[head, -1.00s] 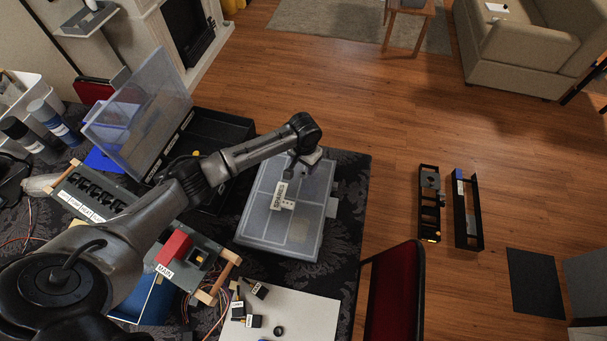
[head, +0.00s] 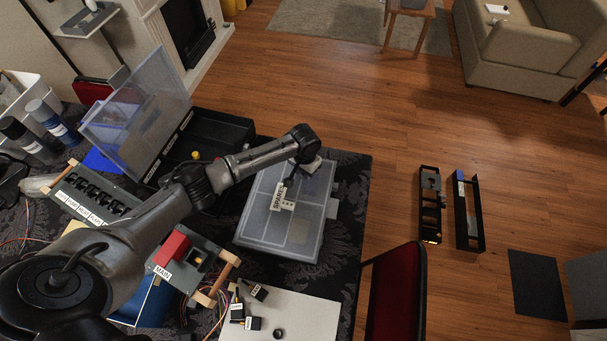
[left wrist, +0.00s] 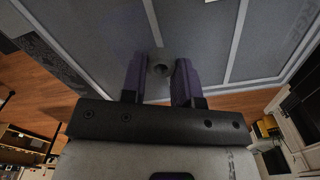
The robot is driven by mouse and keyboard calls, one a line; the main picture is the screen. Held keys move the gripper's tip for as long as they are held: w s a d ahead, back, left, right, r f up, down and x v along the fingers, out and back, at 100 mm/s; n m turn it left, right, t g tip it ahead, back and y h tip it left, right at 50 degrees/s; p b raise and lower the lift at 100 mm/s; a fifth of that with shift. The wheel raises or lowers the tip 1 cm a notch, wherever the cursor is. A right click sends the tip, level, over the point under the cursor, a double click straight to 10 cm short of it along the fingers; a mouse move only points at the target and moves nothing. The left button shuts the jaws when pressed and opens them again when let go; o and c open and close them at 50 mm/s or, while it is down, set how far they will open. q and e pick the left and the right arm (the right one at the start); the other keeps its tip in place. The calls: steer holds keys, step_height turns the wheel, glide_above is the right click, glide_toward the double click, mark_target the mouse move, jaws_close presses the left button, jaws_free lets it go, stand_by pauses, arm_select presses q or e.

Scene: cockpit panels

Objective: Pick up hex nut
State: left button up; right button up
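My left gripper (head: 287,187) is over the translucent grey case (head: 261,221) labelled SPARES, near its label. In the left wrist view the two purple fingers of my left gripper (left wrist: 160,75) are open and apart. A small grey round piece with a dark hole, apparently the hex nut (left wrist: 160,69), shows between the fingertips, with a visible gap on either side. I cannot tell its height relative to the fingers or whether it lies on or inside the case. In the head view the nut cannot be made out. My right gripper is not in view.
An open dark case (head: 215,130) with a raised clear lid stands left of the SPARES case. A MAIN panel (head: 197,262) and a white board (head: 300,317) with small black parts are nearer. A red chair (head: 396,292) stands at the table's right edge.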

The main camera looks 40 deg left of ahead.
arm_select(q)
steer(key=c, duration=0.4)
